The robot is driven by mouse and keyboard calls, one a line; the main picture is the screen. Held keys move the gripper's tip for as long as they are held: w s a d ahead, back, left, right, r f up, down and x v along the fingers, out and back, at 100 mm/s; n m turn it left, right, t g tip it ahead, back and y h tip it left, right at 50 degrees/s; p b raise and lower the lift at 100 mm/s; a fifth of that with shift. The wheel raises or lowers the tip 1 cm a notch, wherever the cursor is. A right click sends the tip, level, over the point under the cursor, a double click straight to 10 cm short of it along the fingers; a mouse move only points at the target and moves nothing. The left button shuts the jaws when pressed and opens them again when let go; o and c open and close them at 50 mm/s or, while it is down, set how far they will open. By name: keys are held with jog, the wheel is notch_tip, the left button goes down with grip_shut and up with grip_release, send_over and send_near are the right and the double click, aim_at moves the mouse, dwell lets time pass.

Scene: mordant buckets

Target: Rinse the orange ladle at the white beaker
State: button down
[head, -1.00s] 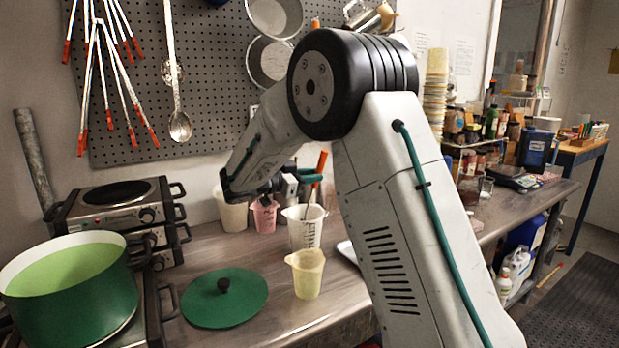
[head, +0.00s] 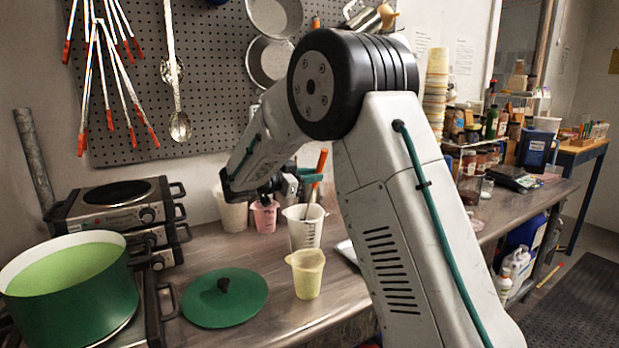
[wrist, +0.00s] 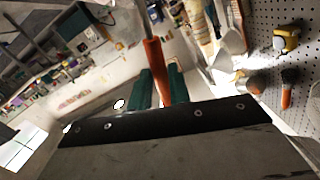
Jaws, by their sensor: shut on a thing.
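My gripper (head: 312,176) is shut on the orange handle of the orange ladle (head: 320,163), which stands nearly upright with a slight tilt. The handle also shows in the wrist view (wrist: 153,58) between the green fingertips (wrist: 162,86). The ladle's metal stem runs down into the mouth of the white beaker (head: 303,232), which has dark markings on its side. The ladle's bowl is hidden inside the beaker. The beaker stands on the metal bench, just below my gripper.
A yellow beaker (head: 306,276) stands in front of the white one. A pink beaker (head: 265,218) and a larger pale container (head: 232,214) stand to its left. A green lid (head: 232,305) lies on the bench (head: 200,256). A green pot (head: 75,300) sits on a hotplate.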

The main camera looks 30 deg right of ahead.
notch_tip(320, 180, up, 12)
jog(key=shift+f, duration=0.15)
dwell(0.7)
dwell(3.1)
jog(key=shift+r, duration=2.5)
